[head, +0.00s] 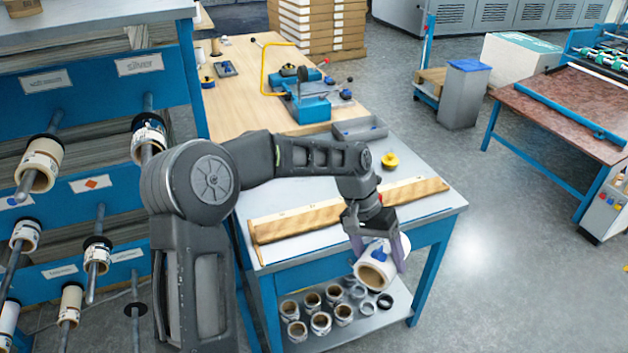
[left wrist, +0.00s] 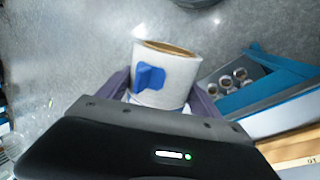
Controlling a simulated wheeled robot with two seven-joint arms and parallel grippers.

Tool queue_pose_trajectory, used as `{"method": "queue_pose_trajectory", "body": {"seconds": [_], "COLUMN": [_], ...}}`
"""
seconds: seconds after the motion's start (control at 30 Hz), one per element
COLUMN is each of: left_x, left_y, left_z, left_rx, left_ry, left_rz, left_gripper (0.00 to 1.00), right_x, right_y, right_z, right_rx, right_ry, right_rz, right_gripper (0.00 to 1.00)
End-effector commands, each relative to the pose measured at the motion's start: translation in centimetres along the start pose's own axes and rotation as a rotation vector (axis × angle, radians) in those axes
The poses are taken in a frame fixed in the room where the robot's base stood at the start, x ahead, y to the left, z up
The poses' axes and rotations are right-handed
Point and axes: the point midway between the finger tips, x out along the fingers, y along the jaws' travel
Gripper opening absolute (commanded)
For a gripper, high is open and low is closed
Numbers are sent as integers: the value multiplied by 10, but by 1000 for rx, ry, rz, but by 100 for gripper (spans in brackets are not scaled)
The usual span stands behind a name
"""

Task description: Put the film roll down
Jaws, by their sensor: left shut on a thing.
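The film roll (head: 372,274) is white with a brown cardboard core and a blue patch. My left gripper (head: 380,257) is shut on it, with a finger on either side, at the front edge of the blue workbench (head: 430,208). In the head view the core's open end faces down and toward me. In the left wrist view the roll (left wrist: 165,75) sits between the fingers of the gripper (left wrist: 160,95), with grey floor behind it. Whether it touches the bench edge cannot be told. My right gripper is not in view.
A long wooden bar (head: 350,210) lies across the bench top. A yellow knob (head: 390,160) and a grey tray (head: 360,130) lie behind it. Several rolls (head: 321,322) stand on the lower shelf (head: 395,318). A rack with rolls on pegs (head: 42,160) stands at left. Open floor lies at right.

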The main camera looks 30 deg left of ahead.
Motion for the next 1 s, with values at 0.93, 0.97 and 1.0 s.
{"method": "queue_pose_trajectory", "body": {"seconds": [0.93, 0.97, 1.0], "left_x": [16, 17, 17], "left_y": [-11, -12, -15], "left_z": [-50, -55, -62], "left_rx": [-462, -517, -593], "left_ry": [36, 39, 42], "left_rz": [35, 44, 57], "left_gripper": [17, 17, 17], "right_x": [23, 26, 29], "right_y": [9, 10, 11], "right_z": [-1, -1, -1], "right_rx": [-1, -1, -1], "right_ry": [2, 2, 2], "right_rz": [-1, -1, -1], "right_gripper": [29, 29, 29]}}
